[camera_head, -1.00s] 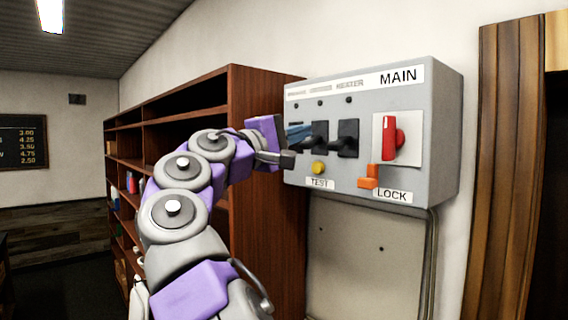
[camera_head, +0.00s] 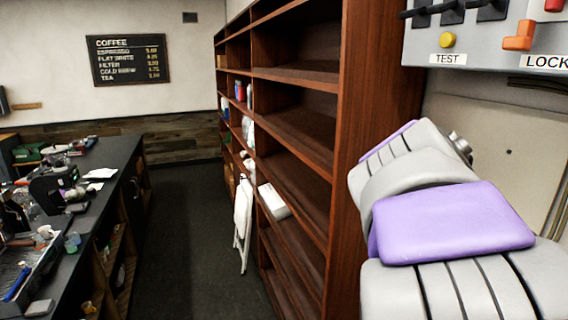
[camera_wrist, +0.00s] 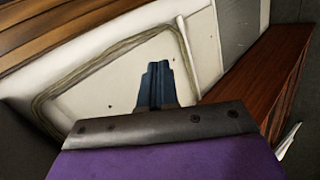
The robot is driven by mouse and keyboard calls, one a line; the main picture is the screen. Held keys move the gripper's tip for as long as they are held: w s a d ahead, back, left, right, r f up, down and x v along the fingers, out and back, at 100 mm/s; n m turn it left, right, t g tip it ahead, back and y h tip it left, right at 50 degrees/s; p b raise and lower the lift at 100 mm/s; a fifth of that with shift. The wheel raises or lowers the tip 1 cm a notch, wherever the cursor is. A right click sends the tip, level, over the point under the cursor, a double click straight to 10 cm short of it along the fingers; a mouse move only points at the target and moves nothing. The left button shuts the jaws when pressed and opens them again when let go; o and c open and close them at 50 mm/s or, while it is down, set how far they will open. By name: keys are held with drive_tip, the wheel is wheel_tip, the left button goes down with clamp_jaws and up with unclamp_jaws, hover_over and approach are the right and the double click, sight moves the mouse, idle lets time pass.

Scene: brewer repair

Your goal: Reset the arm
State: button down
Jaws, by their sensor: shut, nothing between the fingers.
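My gripper (camera_wrist: 157,86) shows in the wrist view with its dark blue fingers together and nothing between them. It points at a pale panel with a cable along its edge. In the head view my arm is folded at the lower right, in front of the panel below the switch box, and the gripper itself is out of sight there. The grey switch box (camera_head: 479,45) is cut off at the upper right. Its black switches, yellow TEST button (camera_head: 447,40) and orange lock piece (camera_head: 519,36) are visible.
A tall brown shelf (camera_head: 375,100) stands left of my arm; it also shows in the wrist view (camera_wrist: 268,80). A white folded stool (camera_head: 243,215) leans by it. A dark counter (camera_head: 112,158) with several items runs along the left. The aisle floor (camera_head: 190,220) between is clear.

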drive_tip(key=s+a+f+g+y+b, duration=0.1)
drive_tip(key=s+a+f+y+b, duration=0.2)
drive_tip(key=f, duration=0.9)
drive_tip(key=s+a+f+m+g+y+b, duration=0.1)
drive_tip(key=s+a+f+g+y+b, duration=0.1)
drive_tip(key=s+a+f, duration=0.7)
drive_tip(key=s+a+f+g+y+b, duration=0.1)
drive_tip(key=s+a+f+y+b, duration=0.2)
drive_tip(key=s+a+f, duration=0.4)
drive_tip(key=s+f+y, duration=0.1)
drive_tip(key=s+f, duration=0.4)
drive_tip(key=f, duration=0.3)
drive_tip(key=shift+s+m+y+b, duration=0.25)
drive_tip(key=shift+m+y+b, duration=0.05)
drive_tip(key=c, duration=1.8)
unclamp_jaws()
